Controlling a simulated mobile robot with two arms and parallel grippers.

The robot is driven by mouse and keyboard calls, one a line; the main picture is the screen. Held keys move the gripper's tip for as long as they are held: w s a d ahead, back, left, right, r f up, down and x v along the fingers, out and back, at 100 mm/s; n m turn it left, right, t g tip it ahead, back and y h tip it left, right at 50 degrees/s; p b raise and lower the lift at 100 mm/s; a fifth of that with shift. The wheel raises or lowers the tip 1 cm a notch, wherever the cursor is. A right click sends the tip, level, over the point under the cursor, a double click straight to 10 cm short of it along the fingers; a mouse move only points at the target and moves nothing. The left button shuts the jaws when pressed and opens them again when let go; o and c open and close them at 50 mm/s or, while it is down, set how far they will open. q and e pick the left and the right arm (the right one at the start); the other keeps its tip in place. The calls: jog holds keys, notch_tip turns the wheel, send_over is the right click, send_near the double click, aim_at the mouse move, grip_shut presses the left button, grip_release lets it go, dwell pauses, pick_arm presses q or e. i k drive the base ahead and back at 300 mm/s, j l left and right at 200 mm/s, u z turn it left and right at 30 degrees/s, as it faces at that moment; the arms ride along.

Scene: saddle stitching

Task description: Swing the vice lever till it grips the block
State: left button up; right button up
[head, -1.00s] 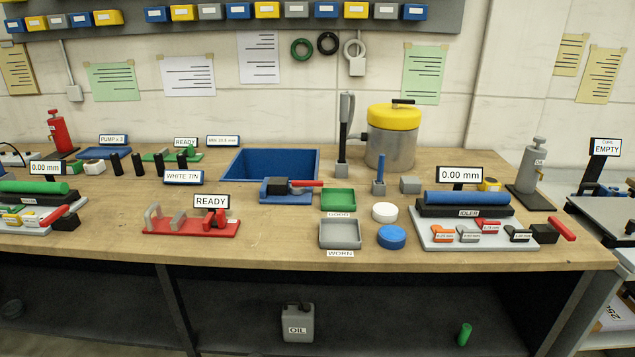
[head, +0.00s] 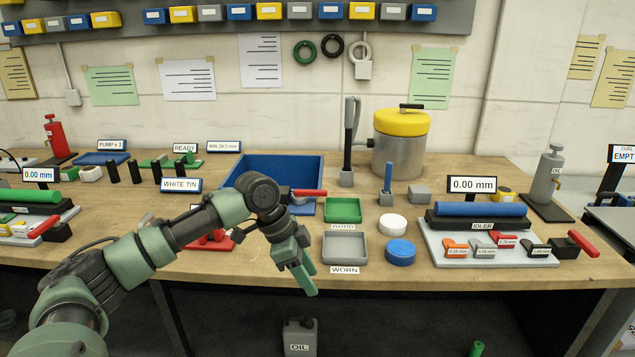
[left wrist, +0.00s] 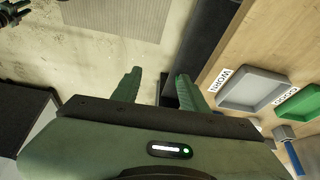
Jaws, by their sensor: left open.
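The small blue vice (head: 304,209) stands on the bench behind the grey tray, just in front of the blue bin. Its red lever (head: 312,193) points to the right. My left forearm and wrist cover the vice's left part, and the dark block there is mostly hidden. My left gripper (head: 303,280) is open and empty, in front of the bench's front edge, below and nearer than the vice. Its fingers (left wrist: 157,88) point past the bench edge over the floor in the left wrist view. The vice does not show there. My right gripper is not in view.
A grey WORN tray (head: 325,248) and a green GOOD tray (head: 343,210) lie right of my left gripper. A white disc (head: 393,225) and a blue disc (head: 400,252) are beside them. A red fixture (head: 222,243) is partly behind my left arm. The IDLER stand (head: 432,246) is at right.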

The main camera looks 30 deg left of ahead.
aim_at(299, 197)
jog(key=i+j, duration=1.45)
